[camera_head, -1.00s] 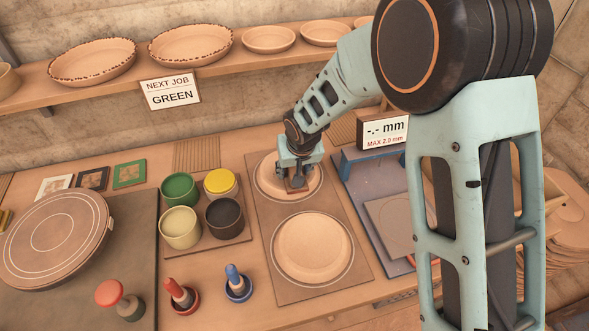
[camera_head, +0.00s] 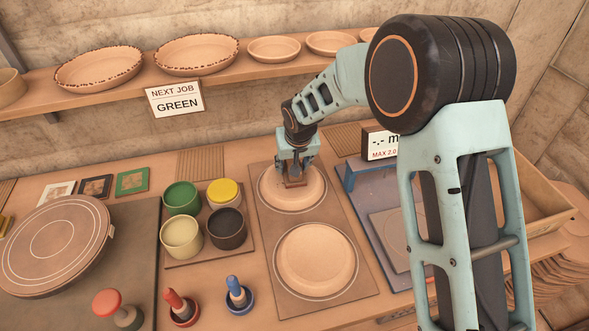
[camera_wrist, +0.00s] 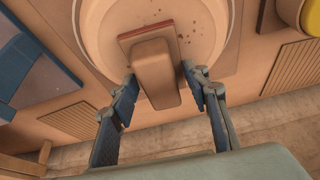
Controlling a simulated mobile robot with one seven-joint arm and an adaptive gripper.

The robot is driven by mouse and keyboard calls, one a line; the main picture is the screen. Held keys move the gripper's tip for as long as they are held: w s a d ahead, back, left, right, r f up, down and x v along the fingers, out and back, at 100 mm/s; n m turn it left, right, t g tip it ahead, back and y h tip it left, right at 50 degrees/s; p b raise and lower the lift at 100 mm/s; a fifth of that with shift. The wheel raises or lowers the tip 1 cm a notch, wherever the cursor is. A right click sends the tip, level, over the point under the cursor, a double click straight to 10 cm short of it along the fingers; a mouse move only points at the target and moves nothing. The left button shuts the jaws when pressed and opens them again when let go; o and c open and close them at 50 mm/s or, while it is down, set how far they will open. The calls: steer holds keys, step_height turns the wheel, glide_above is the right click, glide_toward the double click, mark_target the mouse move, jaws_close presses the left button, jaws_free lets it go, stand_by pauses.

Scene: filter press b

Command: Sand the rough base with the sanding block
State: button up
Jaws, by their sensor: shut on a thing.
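A pale clay plate lies upside down, its base (camera_head: 278,190) facing up, inside the rear ring of the brown board. In the wrist view the base (camera_wrist: 112,28) shows several dark reddish rough specks near the block. My gripper (camera_head: 296,174) is over this base, pointing down. It is shut on the sanding block (camera_wrist: 154,75), a tan block with a reddish face, held between the two blue-grey fingers. The block appears to be at the base's surface; I cannot tell whether it presses on it. Part of the base is hidden by the block and gripper.
A second upturned plate (camera_head: 315,260) lies in the front ring. Glaze pots, including a green one (camera_head: 181,198), stand to the left. A blue gauge frame (camera_head: 372,172) stands close on the right. A shelf (camera_head: 120,93) with plates runs behind.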

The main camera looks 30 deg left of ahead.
mark_target(292, 179)
steer(key=shift+w+a+b, duration=0.35)
steer(key=shift+w+a, duration=0.65)
steer(key=shift+w, duration=0.15)
steer(key=shift+s+d+f+b, duration=0.15)
steer(key=shift+s+d+b, duration=0.2)
steer(key=shift+b, duration=0.15)
steer(key=shift+s+d+b, duration=0.65)
steer(key=shift+s+d, duration=0.15)
steer(key=shift+s, duration=0.2)
steer(key=shift+s+d+b, duration=0.65)
steer(key=shift+s+d, duration=0.15)
steer(key=shift+s, duration=0.15)
steer(key=shift+s+d+b, duration=0.8)
steer(key=shift+s+d, duration=0.15)
steer(key=shift+s, duration=0.2)
steer(key=shift+s+a+b, duration=0.35)
steer(key=shift+s+a, duration=0.05)
steer(key=shift+s, duration=0.05)
steer(key=shift+a, duration=0.15)
steer(key=shift+w+a+r, duration=0.25)
steer(key=shift+w+a, duration=0.1)
steer(key=shift+w, duration=0.1)
steer(key=shift+w+a+f+p, duration=0.1)
steer(key=shift+w+a+p, duration=0.15)
steer(key=shift+w+a, duration=1.15)
steer(key=shift+w+a+f+p, duration=0.1)
steer(key=shift+w+a+p, duration=0.1)
steer(key=shift+w+a, duration=1.15)
steer(key=shift+w+d, duration=0.2)
steer(key=shift+d, duration=0.1)
